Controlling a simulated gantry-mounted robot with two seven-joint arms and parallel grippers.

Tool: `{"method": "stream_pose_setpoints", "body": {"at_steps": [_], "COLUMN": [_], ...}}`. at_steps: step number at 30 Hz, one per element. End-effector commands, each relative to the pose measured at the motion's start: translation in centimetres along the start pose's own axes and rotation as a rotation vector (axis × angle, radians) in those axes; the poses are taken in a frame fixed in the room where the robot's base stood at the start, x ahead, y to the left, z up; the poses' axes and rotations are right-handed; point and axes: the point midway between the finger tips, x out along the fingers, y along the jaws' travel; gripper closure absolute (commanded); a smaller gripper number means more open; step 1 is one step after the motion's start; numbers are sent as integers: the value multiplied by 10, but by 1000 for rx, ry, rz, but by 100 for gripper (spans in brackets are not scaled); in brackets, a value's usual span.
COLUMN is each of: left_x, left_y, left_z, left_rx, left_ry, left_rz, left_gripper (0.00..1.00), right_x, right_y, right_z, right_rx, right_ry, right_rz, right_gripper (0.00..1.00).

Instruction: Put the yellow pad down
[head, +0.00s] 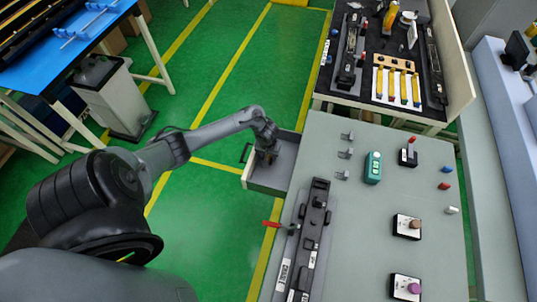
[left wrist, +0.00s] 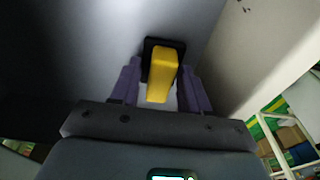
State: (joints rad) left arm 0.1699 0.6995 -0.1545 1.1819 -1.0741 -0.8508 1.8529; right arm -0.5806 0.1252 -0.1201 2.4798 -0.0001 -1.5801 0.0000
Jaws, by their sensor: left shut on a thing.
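The yellow pad (left wrist: 162,80) shows in the left wrist view as a yellow block with a black part at its far end. My left gripper (left wrist: 159,72) has its purple fingers on either side of it and is shut on it. In the head view the left gripper (head: 267,157) points down into the open drawer (head: 256,184) at the left side of the grey table. The pad is hidden in the head view. I cannot tell whether the pad touches the drawer floor. My right gripper is not in view.
The grey table (head: 340,200) carries a black fixture (head: 304,245), a green button box (head: 373,167), small clips and knobs on plates. Behind it a black-topped bench (head: 365,98) holds yellow pieces. Drawer walls stand close around the left gripper. Green floor lies left.

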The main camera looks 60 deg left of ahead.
Motion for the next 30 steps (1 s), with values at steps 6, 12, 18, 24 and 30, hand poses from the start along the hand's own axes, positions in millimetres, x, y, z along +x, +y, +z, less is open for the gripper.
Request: {"method": "stream_pose_setpoints", "body": {"at_steps": [6,12,18,24,30], "left_x": [2,2,-6,-36,-74], "left_y": [0,0,0,0,1], "left_z": [0,0,0,0,-1], "left_rx": [0,0,-1,1,1], "left_ry": [-1,-1,0,1,1], "left_rz": [0,0,1,1,2], "left_gripper": [44,44,44,44,44], "right_x": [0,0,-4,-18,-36], "right_y": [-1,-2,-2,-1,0], "right_z": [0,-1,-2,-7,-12], "right_rx": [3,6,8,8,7], "right_ry": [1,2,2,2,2], "right_rz": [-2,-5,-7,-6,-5], "right_gripper": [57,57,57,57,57]}}
